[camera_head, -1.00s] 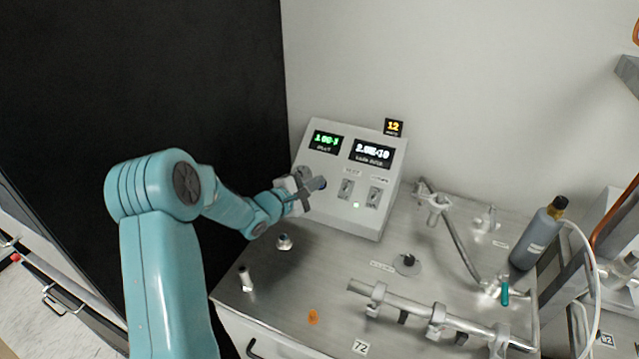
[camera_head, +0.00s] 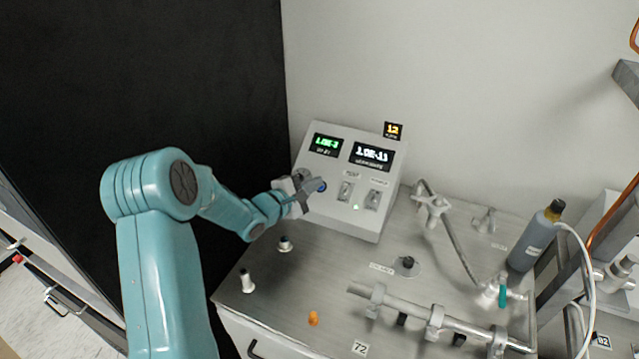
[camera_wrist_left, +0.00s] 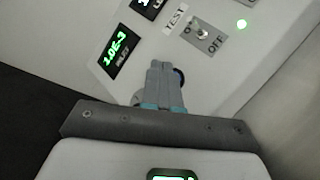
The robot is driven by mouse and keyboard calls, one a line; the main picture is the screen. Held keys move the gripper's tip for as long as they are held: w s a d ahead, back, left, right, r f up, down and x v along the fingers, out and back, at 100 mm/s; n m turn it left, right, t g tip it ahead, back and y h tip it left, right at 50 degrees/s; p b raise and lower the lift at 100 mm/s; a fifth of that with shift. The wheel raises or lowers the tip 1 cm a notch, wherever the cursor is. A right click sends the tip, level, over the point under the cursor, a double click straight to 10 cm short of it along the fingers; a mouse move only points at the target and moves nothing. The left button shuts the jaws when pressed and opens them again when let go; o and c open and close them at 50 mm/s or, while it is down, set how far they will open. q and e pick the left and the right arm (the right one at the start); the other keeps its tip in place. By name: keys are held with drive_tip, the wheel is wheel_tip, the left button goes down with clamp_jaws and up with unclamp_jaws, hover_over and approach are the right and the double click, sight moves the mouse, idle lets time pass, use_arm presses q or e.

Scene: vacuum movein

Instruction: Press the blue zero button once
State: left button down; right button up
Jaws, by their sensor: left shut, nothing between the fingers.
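The grey control box (camera_head: 345,215) stands on the steel bench, with a green display at its upper left and a white display beside it. The round blue button (camera_head: 322,187) is on its sloped front, left of two toggle switches. My left gripper (camera_head: 314,187) is shut and empty, its tips right at the button. In the left wrist view the shut fingers (camera_wrist_left: 164,75) cover most of the button, and only a dark blue edge (camera_wrist_left: 180,76) shows at their right. Whether the tips touch the button cannot be told. My right gripper is not in view.
Two small fittings (camera_head: 247,282) and an orange piece (camera_head: 313,318) lie on the bench (camera_head: 290,290). A horizontal metal pipe (camera_head: 440,320) runs along the front right. A dark bottle (camera_head: 535,238) stands at the right. A black panel (camera_head: 210,80) rises behind my left arm.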

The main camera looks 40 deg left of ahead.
use_arm(q)
drive_tip(key=shift+w, duration=0.1)
drive_tip(key=shift+s+r+p, duration=0.2)
drive_tip(key=shift+r+p, duration=0.15)
drive_tip(key=s+r+p, duration=0.1)
drive_tip(key=s+d+r+p, duration=0.1)
drive_tip(key=r, duration=0.1)
drive_tip(key=shift+s+r+p, duration=0.15)
drive_tip(key=shift+s+p, duration=0.15)
drive_tip(key=shift+p, duration=0.1)
idle(0.7)
